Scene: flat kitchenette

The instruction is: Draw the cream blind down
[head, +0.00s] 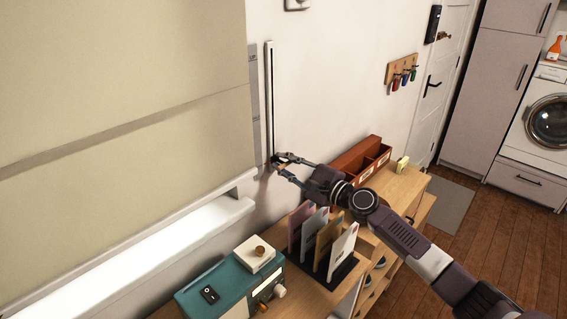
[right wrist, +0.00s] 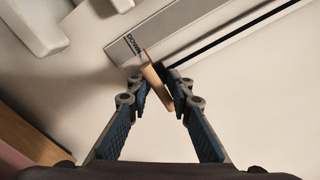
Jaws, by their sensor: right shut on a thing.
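The cream blind (head: 130,70) fills the left of the head view and hangs to just above a white sill (head: 140,265). Beside it a white rail with a black slot (head: 270,95) runs up the wall. My right gripper (head: 277,163) is at the lower end of this rail. It is shut on a small wooden handle, which shows between the fingers in the right wrist view (right wrist: 155,84). A grey strip marked DOWN (right wrist: 140,42) lies beside the slot there. My left gripper is in neither view.
Below my right arm a wooden cabinet (head: 410,190) carries a red-brown box (head: 355,160), a rack of upright cards (head: 325,245) and a teal radio (head: 215,290). Hooks with keys (head: 402,72) hang on the wall.

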